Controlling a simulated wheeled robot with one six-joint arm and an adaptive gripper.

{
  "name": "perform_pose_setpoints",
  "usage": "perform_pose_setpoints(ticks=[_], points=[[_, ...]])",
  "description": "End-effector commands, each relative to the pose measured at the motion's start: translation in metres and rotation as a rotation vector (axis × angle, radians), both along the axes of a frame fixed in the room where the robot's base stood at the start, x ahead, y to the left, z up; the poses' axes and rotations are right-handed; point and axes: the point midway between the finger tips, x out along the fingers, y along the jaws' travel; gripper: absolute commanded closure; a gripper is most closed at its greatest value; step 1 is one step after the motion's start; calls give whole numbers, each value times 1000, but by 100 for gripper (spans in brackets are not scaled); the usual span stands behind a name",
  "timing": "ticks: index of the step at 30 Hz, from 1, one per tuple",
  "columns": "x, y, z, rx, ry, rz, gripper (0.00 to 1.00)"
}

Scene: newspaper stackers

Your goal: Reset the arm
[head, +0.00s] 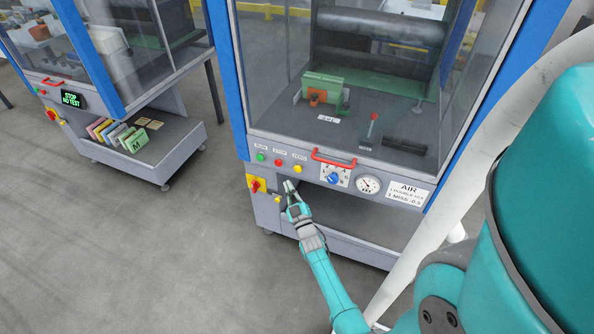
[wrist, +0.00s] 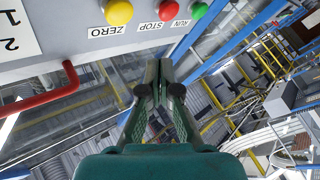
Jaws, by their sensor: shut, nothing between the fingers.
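My gripper (head: 291,187) is shut and empty in front of the control panel of the near machine (head: 335,265). It is just below the panel's button row, close to the yellow ZERO button (head: 298,169). In the wrist view my gripper (wrist: 158,72) has its fingers together. The panel appears upside down there, with the yellow ZERO button (wrist: 118,12), the red STOP button (wrist: 168,8) and the green RUN button (wrist: 200,9) beyond the fingers. I cannot tell whether the fingertips touch the panel.
The panel also has a red handle (head: 334,157), a blue dial (head: 333,178), a gauge (head: 368,185) and a red switch on a yellow plate (head: 256,185). A second machine (head: 125,95) stands at the left, with several coloured blocks on its shelf (head: 185,147). The grey floor (head: 130,250) at left is clear.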

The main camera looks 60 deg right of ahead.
Motion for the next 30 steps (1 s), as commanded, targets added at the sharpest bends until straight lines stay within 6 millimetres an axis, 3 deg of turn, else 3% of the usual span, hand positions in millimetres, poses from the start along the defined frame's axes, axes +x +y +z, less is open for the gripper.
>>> perform_pose_setpoints(ticks=[20,23,25,30], points=[[0,2,-1,2,0,2,100],[-2,17,-5,17,4,18,100],[-6,38,-10,36,7,40,100],[-23,112,-22,111,22,124,100]])
